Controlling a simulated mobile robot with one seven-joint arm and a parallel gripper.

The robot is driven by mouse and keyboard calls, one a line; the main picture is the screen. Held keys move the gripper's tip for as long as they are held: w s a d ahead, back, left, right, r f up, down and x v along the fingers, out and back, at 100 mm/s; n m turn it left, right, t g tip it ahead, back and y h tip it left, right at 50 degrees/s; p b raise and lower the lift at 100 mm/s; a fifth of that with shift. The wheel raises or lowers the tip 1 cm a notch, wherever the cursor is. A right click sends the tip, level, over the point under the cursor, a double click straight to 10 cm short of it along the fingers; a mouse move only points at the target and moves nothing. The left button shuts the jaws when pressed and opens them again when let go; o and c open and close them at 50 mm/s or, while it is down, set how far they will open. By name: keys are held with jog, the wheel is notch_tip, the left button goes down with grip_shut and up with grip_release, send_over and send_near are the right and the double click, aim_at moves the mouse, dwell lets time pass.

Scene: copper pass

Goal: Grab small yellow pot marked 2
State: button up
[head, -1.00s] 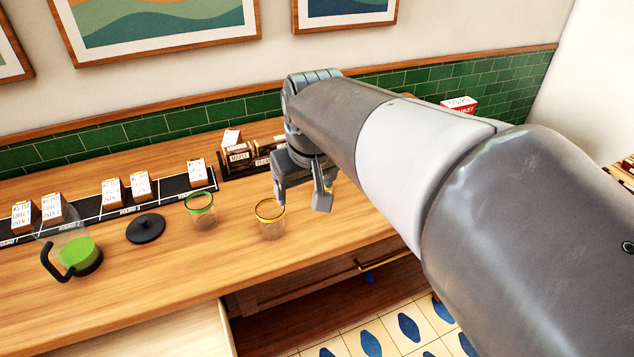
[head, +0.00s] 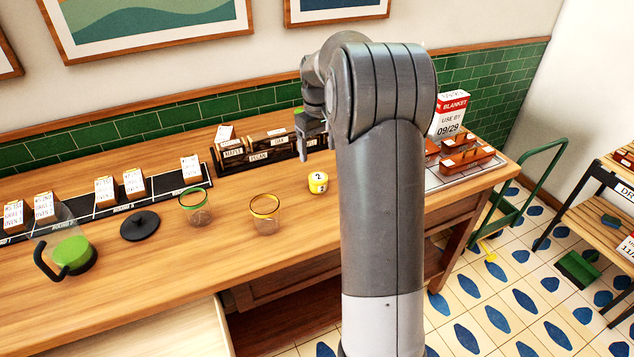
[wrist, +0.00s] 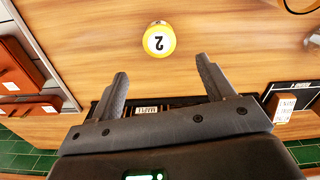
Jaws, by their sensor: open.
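The small yellow pot marked 2 (head: 318,182) stands on the wooden counter, to the right of the yellow-rimmed glass. In the wrist view the pot (wrist: 159,40) shows its white face with a 2, upside down, beyond the fingertips and between their lines. My gripper (wrist: 161,72) is open and empty, its two fingers apart and not touching the pot. In the head view my gripper (head: 311,140) is partly hidden by my arm, above the back of the counter behind the pot.
A yellow-rimmed glass (head: 265,215) and a green-rimmed glass (head: 196,208) stand left of the pot. A dark labelled rack (head: 262,152) is behind it. A black lid (head: 140,226) and a jug (head: 70,250) are farther left. Brown boxes on a tray (head: 463,152) are at right.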

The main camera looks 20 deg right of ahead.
aim_at(318, 177)
jog(key=shift+w+d+f, duration=0.15)
jog(key=shift+f, duration=0.2)
jog(key=f, duration=1)
jog(key=shift+s+f, duration=0.2)
jog(key=shift+f, duration=0.05)
jog(key=shift+c, duration=0.5)
jog(key=c, duration=1)
